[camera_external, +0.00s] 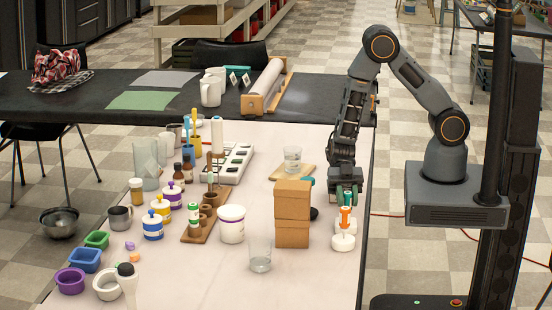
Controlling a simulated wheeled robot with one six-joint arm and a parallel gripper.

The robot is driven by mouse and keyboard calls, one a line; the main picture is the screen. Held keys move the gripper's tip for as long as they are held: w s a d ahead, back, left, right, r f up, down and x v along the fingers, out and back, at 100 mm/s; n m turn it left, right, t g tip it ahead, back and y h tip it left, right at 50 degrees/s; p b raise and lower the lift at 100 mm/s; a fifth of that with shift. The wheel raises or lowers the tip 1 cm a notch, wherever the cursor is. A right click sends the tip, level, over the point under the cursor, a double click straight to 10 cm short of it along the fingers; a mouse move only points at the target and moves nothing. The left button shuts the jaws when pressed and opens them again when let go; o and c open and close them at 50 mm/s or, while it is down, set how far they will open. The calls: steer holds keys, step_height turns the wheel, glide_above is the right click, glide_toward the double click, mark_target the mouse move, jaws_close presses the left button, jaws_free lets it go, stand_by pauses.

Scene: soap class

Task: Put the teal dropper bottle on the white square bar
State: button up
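My gripper (343,188) points down at the right side of the light table, just right of the stacked brown blocks. Its fingers are small and dark here, and I cannot tell whether they are open or hold anything. A small green-teal piece (347,198) shows right below the fingers, above an orange-and-white item. Another teal patch (309,181) shows behind the top brown block, mostly hidden. I cannot tell which of these is the teal dropper bottle. Low white pieces (343,242) lie at the right edge; I cannot make out a square bar among them.
Two brown blocks (292,215) stand stacked left of my gripper. A clear glass (260,254) and a white tub (231,224) stand farther left. A glass on a wooden board (306,174) is behind the blocks. The front middle of the table (205,282) is clear.

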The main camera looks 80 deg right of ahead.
steer(key=o, duration=0.5)
